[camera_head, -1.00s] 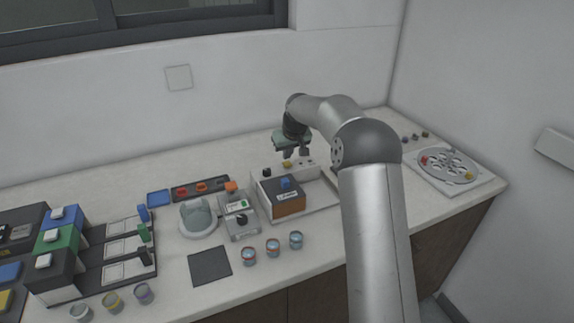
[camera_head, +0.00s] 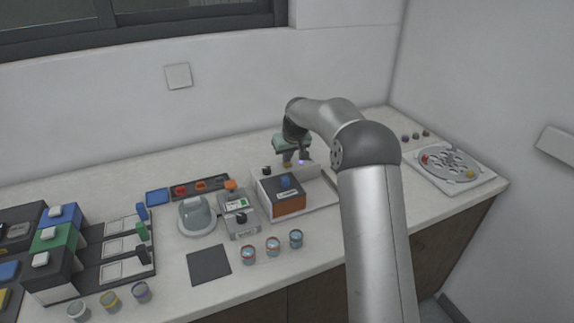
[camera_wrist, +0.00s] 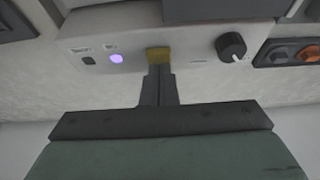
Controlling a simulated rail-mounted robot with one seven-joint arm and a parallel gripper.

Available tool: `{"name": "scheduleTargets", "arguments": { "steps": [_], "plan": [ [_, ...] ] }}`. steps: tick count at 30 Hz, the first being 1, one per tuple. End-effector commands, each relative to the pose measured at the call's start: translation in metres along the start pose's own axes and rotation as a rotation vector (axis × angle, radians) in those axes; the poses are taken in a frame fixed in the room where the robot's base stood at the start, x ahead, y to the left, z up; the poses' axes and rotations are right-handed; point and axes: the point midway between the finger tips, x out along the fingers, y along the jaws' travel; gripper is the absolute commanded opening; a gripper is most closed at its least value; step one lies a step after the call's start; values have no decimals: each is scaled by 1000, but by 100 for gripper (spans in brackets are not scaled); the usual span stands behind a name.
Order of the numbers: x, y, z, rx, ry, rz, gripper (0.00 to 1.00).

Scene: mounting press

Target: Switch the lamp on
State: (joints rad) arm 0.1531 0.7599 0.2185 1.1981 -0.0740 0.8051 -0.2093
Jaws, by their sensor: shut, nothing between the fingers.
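A pale control panel (camera_wrist: 205,45) fills the upper part of the wrist view. On it are a yellow button (camera_wrist: 158,54), a round light glowing purple (camera_wrist: 116,59), a small dark switch (camera_wrist: 89,61) and a black knob (camera_wrist: 231,46). My gripper (camera_wrist: 158,72) is shut and empty, its fingertips at the yellow button; I cannot tell whether they still press it. In the head view my gripper (camera_head: 287,158) is at the back of the white unit, over the yellow button, and the purple glow (camera_head: 301,161) shows just right of it.
An orange and dark box with a blue knob (camera_head: 285,181) stands in front of the panel. A grey device (camera_head: 240,205) and several small jars (camera_head: 272,246) are nearby. A round plate (camera_head: 448,163) lies at the right; the counter's front right is clear.

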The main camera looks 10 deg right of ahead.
Motion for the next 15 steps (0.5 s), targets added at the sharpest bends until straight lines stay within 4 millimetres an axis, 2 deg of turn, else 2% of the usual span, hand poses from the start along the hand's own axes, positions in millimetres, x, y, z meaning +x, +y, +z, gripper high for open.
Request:
{"name": "scheduleTargets", "arguments": {
  "steps": [8,15],
  "plan": [
    [0,0,0,0,-2,-1,0],
    [-13,0,-5,0,-2,0,0]
  ]
}}
